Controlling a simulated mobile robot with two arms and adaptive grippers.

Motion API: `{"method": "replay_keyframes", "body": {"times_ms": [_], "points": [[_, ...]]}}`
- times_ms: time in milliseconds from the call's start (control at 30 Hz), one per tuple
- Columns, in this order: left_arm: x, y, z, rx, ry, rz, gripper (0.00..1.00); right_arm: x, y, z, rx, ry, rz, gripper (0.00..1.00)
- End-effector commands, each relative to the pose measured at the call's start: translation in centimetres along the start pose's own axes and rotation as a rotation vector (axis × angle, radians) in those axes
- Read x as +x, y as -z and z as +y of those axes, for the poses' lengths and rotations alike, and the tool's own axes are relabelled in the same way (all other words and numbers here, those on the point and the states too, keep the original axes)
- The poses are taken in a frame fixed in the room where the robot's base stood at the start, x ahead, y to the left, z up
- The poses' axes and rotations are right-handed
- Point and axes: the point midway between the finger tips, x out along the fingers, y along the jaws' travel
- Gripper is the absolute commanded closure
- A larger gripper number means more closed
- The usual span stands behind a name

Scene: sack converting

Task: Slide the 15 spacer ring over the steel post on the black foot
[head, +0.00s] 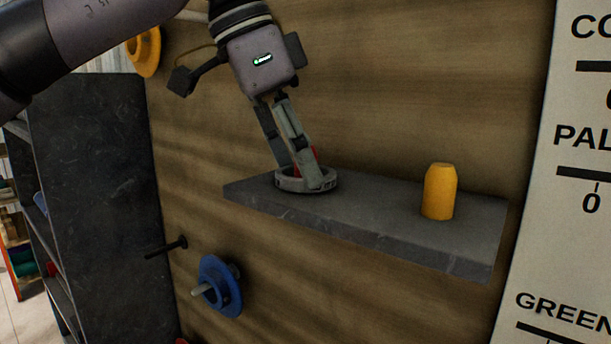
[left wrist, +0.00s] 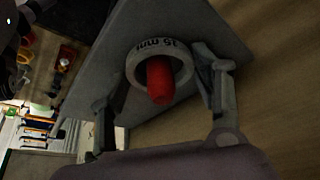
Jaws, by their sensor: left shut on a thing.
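The grey spacer ring (head: 291,185) is at the left end of a dark grey wall shelf. In the left wrist view the ring (left wrist: 182,74) bears the mark "15 mm". It is around a red peg (left wrist: 159,82), whose top also shows between my fingers in the head view. I cannot make out a steel post on a black foot. My right gripper is out of view.
A yellow peg (head: 440,191) stands on the right of the shelf (head: 375,213). Below, a blue flanged piece (head: 220,286) and a black peg (head: 167,246) are on the wooden wall. A yellow ring (head: 146,52) hangs upper left. A dark cabinet (head: 95,200) stands left.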

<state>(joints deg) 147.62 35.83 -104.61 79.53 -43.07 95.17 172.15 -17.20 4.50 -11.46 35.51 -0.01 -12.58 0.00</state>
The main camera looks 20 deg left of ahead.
Motion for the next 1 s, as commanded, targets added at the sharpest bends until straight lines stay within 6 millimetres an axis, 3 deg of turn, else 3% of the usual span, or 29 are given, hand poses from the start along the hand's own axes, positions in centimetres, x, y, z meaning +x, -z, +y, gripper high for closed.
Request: {"method": "replay_keyframes", "body": {"times_ms": [267, 467, 800, 900, 1000], "points": [[-0.3, 0.1, 0.0, 0.0, 0.001, 0.001, 0.76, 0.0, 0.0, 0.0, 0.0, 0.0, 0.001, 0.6], [-1.8, 0.8, 0.0, -0.001, 0.002, 0.002, 0.76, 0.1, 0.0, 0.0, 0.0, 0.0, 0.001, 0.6], [-8.8, 3.8, 0.1, -0.001, 0.0, 0.003, 0.76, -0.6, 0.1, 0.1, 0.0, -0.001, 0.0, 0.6], [-11.0, 4.8, 0.1, 0.001, -0.001, 0.002, 0.76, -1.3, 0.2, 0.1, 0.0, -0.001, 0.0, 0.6], [-14.4, 6.1, 0.1, 0.0, 0.002, 0.002, 0.76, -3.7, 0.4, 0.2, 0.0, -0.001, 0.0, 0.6]]}}
